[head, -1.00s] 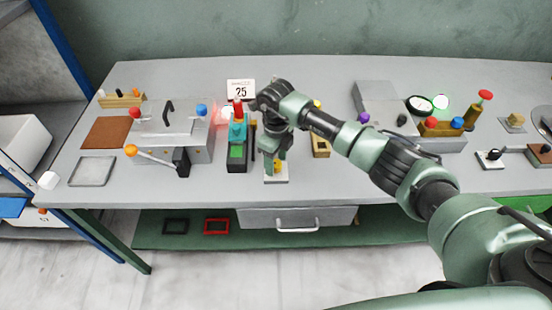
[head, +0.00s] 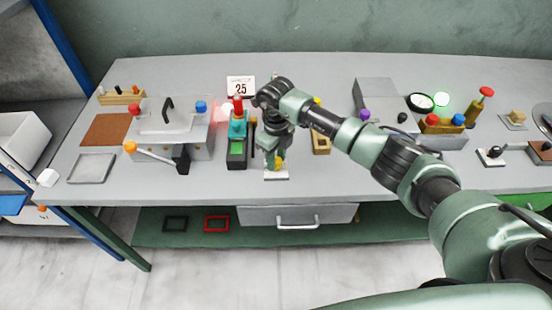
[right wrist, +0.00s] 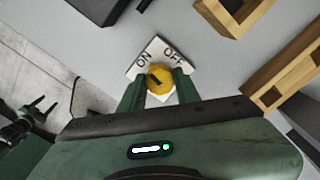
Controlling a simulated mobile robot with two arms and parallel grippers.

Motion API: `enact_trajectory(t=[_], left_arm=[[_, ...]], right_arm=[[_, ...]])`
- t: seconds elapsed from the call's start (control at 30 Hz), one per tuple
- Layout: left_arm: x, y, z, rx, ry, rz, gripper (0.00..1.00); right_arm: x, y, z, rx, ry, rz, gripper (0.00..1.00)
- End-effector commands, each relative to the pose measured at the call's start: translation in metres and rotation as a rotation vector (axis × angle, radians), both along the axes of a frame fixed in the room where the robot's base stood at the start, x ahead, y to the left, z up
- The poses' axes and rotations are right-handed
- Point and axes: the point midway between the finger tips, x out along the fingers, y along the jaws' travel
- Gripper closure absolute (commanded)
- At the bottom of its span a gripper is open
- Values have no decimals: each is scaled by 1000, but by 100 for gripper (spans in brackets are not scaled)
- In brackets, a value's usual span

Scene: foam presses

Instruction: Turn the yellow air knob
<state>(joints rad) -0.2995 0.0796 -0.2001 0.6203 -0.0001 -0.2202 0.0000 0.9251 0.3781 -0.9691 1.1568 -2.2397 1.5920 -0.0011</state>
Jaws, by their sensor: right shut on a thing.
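The yellow air knob (right wrist: 160,78) sits on a white plate (right wrist: 140,66) marked ON and OFF. A dark mark shows on the knob's top; I cannot tell which label it points to. My right gripper (right wrist: 158,86) is shut on the knob, one finger on each side. In the head view, the right gripper (head: 274,157) points down over the plate (head: 277,176) and hides most of the knob. My left gripper (right wrist: 42,106) shows small at the left of the right wrist view, its fingers apart and empty, away from the knob. It is outside the head view.
A green and black device with a red top (head: 237,135) stands close left of the gripper. A wooden block (head: 321,146) stands close on the right. A metal press (head: 170,135) stands further left. A sign reading 25 (head: 241,87) stands behind. A drawer (head: 297,216) is below.

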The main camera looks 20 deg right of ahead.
Motion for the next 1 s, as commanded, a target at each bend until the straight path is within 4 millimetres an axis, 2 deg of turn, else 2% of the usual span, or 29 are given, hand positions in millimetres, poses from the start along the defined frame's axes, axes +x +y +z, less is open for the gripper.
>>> enact_trajectory(t=[0.5, 1.0], left_arm=[[0, 0, -18, 0, 0, 0, 46], [0, 0, -27, 0, 0, 0, 46]], right_arm=[[1, -1, 0, -1, -2, -460, 100], [1, -1, 0, -2, -2, -934, 100]])
